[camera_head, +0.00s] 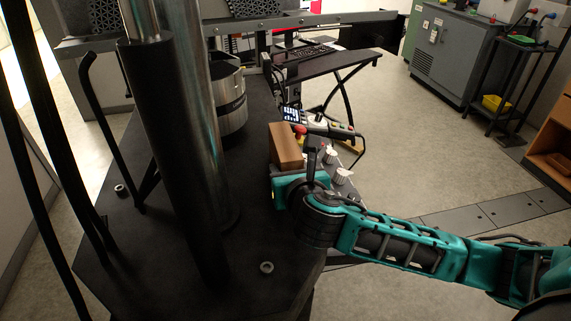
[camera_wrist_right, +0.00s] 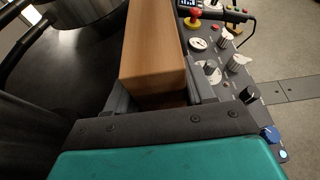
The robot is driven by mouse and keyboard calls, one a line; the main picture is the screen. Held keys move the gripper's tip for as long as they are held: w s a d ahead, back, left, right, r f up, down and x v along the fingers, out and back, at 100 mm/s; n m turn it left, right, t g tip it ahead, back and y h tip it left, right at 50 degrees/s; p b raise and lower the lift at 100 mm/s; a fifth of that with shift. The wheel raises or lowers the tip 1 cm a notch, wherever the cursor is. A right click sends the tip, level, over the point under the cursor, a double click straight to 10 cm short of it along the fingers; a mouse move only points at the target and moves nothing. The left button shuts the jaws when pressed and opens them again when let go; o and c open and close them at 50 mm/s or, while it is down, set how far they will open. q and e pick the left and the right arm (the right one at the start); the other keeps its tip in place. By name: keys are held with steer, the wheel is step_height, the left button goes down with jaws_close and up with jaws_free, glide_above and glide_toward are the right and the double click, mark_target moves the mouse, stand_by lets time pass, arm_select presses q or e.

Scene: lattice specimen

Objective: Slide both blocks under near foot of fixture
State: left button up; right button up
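A brown wooden block (camera_head: 285,146) lies at the right side of the dark machine base. In the right wrist view the block (camera_wrist_right: 153,45) runs away from me between the fingers of my right gripper (camera_wrist_right: 162,98), with a finger close against each side. A darker wooden patch shows just below its near end; I cannot tell whether it is a second block. In the head view my right gripper (camera_head: 288,180) is at the block's near end, its fingertips mostly hidden. I cannot make out the fixture's near foot clearly. My left gripper is not in view.
A tall dark column (camera_head: 175,150) and a metal cylinder (camera_head: 229,100) stand on the black base plate (camera_head: 215,285). A control panel with knobs (camera_head: 340,176) and a handheld pendant (camera_head: 318,123) sit right of the block. The front of the plate is mostly bare.

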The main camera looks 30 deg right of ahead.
steer(key=shift+c, duration=1.4)
steer(key=shift+w+d, duration=0.15)
steer(key=shift+w, duration=0.5)
steer(key=shift+w+d, duration=0.25)
steer(key=shift+w, duration=0.7)
steer(key=shift+w+d, duration=0.25)
steer(key=shift+w, duration=0.75)
steer(key=shift+w+d, duration=0.25)
steer(key=shift+w, duration=0.7)
steer(key=shift+w+d, duration=0.1)
steer(key=shift+w, duration=0.25)
steer(key=shift+w, duration=0.1)
steer(key=shift+w+d, duration=0.35)
steer(key=shift+w, duration=0.9)
steer(key=shift+w+d, duration=0.3)
steer(key=shift+w, duration=0.95)
steer(key=shift+w+d, duration=0.35)
steer(key=shift+w, duration=0.9)
steer(key=shift+w, duration=0.1)
